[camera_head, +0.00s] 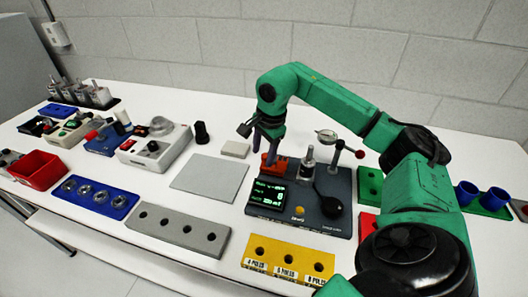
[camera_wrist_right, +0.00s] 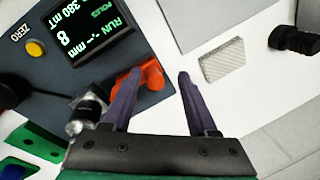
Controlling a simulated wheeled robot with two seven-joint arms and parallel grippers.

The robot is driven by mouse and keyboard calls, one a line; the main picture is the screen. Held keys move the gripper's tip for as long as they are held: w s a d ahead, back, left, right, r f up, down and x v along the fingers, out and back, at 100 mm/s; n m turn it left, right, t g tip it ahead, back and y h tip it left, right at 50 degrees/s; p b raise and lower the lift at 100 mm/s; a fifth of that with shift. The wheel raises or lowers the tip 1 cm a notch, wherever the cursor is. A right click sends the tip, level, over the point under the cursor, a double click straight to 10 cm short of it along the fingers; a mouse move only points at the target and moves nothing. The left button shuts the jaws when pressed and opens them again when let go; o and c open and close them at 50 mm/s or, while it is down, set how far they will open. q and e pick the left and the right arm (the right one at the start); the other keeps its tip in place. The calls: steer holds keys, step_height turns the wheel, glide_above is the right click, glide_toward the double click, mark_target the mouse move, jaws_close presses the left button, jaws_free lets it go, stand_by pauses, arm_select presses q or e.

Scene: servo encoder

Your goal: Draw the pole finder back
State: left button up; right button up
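The dark encoder station (camera_head: 300,209) stands on the white table, its lit screen (camera_head: 268,193) facing front; the screen (camera_wrist_right: 88,30) also shows upside down in the right wrist view. A red-orange part, apparently the pole finder (camera_head: 274,162), sits at the station's back left edge. In the wrist view this red-orange part (camera_wrist_right: 153,74) lies partly behind one finger and reaches into the gap between the fingers. My right gripper (camera_head: 268,142) is open and points down over it. The other finger is clear of it, and contact cannot be told. My left gripper is out of view.
A grey plate (camera_head: 210,178) and a small pale block (camera_head: 235,149) lie to the left. A yellow rack (camera_head: 289,261) lies in front.

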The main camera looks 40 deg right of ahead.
steer(key=shift+s+d+r, duration=0.1)
steer(key=shift+d+r, duration=0.05)
steer(key=shift+r, duration=0.05)
step_height(320, 180, up, 14)
steer(key=s+p, duration=0.1)
steer(key=s, duration=0.1)
steer(key=shift+s+p, duration=0.3)
steer(key=shift+s, duration=0.05)
steer(key=shift+f, duration=0.1)
